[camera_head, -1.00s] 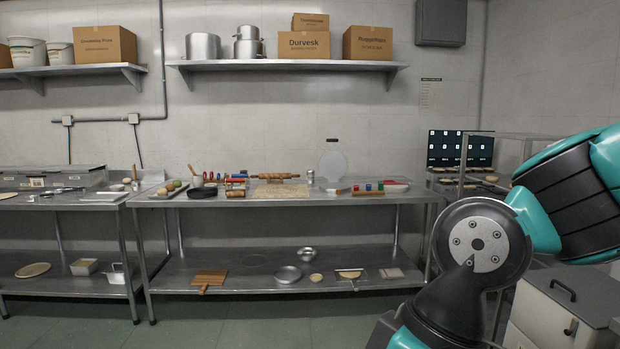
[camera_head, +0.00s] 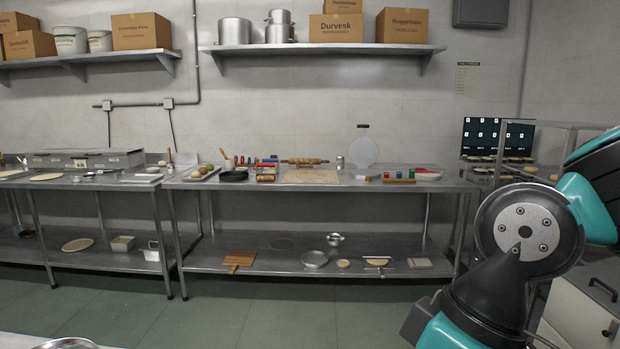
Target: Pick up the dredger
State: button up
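A small silver upright shaker (camera_head: 340,162), which looks like the dredger, stands towards the back of the middle steel table (camera_head: 260,185). My arm fills the right side of the view, but my gripper is out of frame.
A floured board (camera_head: 311,177) lies in front of the shaker. Small coloured-lid containers (camera_head: 399,176) sit to its right. Several pans and boards rest on the lower shelf (camera_head: 290,262). The green floor (camera_head: 240,312) before the table is clear. A metal bowl (camera_head: 68,344) shows at the bottom left edge.

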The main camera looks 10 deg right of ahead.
aim_at(340, 159)
jog(key=u, duration=0.05)
jog(key=i, duration=5.4)
jog(key=z, duration=2.45)
jog(key=i, duration=0.25)
jog(key=u, duration=0.65)
